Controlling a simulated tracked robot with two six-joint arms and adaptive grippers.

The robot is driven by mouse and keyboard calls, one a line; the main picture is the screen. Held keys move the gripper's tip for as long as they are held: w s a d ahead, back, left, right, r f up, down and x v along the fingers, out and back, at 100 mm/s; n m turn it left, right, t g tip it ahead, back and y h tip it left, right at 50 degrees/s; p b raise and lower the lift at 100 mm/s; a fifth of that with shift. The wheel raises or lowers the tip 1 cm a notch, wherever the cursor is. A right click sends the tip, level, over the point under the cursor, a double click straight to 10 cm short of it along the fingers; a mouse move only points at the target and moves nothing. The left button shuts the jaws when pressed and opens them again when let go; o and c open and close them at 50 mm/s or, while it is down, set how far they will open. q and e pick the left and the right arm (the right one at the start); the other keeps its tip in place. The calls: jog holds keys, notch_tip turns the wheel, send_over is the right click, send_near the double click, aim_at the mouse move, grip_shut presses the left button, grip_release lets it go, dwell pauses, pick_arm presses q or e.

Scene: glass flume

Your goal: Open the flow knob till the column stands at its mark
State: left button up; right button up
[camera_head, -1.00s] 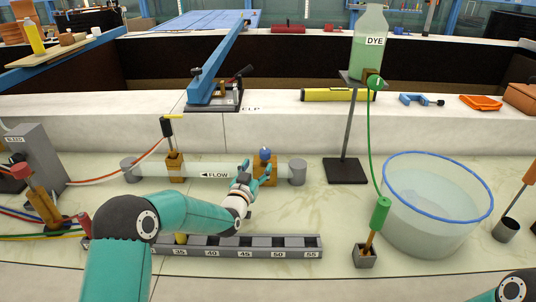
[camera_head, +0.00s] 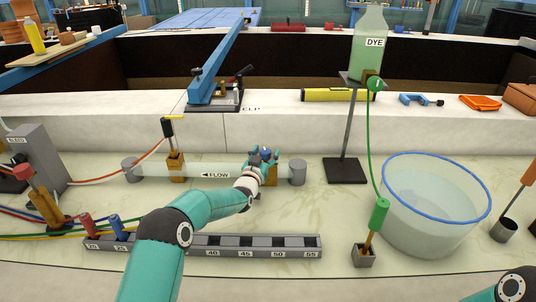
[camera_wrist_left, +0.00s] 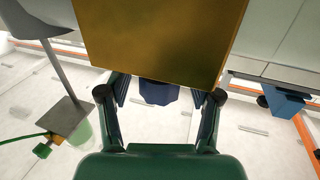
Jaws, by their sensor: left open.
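The blue flow knob (camera_head: 266,150) sits on the brass block near the right end of the clear tube marked FLOW (camera_head: 225,170). My left gripper (camera_head: 262,158) is at this knob and hides much of it and the block. In the left wrist view, the dark blue knob (camera_wrist_left: 158,92) lies between the two open fingers of the gripper (camera_wrist_left: 161,103), with gaps on both sides. The brass block (camera_wrist_left: 155,40) fills the top centre of that view. I cannot make out a column mark. My right gripper is outside the views.
A grey numbered rack (camera_head: 230,252) lies in front of the tube. A dye bottle (camera_head: 369,45) stands on a stand (camera_head: 346,170) to the right, beside a clear blue-rimmed basin (camera_head: 430,220). A brass block with a black-topped probe (camera_head: 168,128) is on the tube's left.

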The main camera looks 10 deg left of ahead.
pick_arm(q)
jog(key=c, duration=1.2)
jog(key=shift+o, duration=0.2)
jog(key=shift+d, duration=0.1)
jog(key=shift+n+y+b, duration=0.3)
jog(key=shift+y, duration=0.3)
jog(key=shift+d+n+y, duration=0.15)
jog(key=shift+n+y, duration=0.45)
jog(key=shift+y, duration=0.3)
jog(key=n+y, duration=0.2)
jog(key=y, duration=0.1)
jog(key=shift+r+g, duration=0.15)
jog(key=shift+g, duration=0.15)
jog(key=shift+n+g+y+p, duration=0.35)
jog(key=shift+n+g+y, duration=0.45)
jog(key=shift+n+y, duration=0.95)
jog(key=shift+y, duration=0.65)
jog(key=shift+g+y, duration=0.4)
